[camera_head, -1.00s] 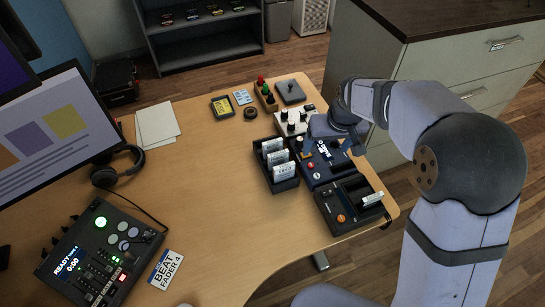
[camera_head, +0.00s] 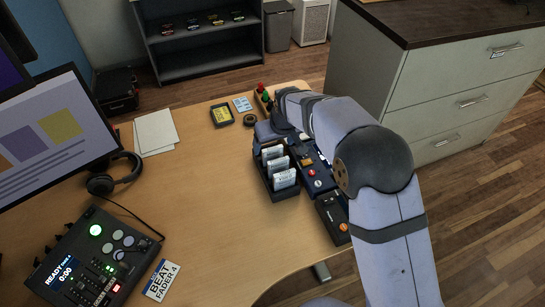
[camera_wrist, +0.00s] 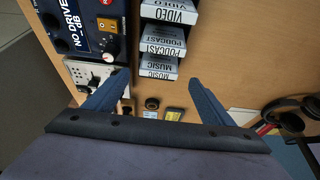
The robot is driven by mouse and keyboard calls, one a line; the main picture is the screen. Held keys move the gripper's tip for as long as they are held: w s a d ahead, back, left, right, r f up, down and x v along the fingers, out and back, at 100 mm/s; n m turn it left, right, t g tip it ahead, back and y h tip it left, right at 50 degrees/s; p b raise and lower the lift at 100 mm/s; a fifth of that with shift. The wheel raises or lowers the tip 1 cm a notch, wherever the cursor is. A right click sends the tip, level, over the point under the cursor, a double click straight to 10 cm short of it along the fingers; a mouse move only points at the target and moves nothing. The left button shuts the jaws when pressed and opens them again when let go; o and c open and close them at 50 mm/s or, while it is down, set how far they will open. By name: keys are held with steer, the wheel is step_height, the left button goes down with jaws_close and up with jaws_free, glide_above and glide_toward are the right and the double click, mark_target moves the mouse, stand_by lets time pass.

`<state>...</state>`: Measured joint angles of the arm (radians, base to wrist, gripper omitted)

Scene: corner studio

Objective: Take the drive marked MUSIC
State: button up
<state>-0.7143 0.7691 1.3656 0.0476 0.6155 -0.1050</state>
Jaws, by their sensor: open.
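The MUSIC drive (camera_wrist: 156,73) is a white-labelled block in the wrist view, at the near end of a row with the PODCAST drive (camera_wrist: 163,43) and the VIDEO drive (camera_wrist: 169,12). In the head view the three drives stand in a black rack (camera_head: 287,194); the MUSIC drive (camera_head: 271,152) appears to be the farthest. My gripper (camera_wrist: 158,78) is open, with one finger to each side of the MUSIC drive's end in the wrist view. Nothing is held. I cannot tell the height of the fingertips above the drive. The arm hides much of the gripper in the head view.
A blue device (camera_wrist: 75,28) reading NO DRIVE stands right beside the rack. A black device with an orange button (camera_head: 333,215) stands in front. A light knobbed box (camera_wrist: 88,75) and red and green knobs (camera_head: 264,97) are behind. The desk (camera_head: 205,190) left of the rack is clear.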

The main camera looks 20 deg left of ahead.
mark_target(273, 148)
steer(key=shift+p+x, duration=1.1)
steer(key=shift+x, duration=1.5)
steer(key=shift+w, duration=0.1)
steer(key=c, duration=1.2)
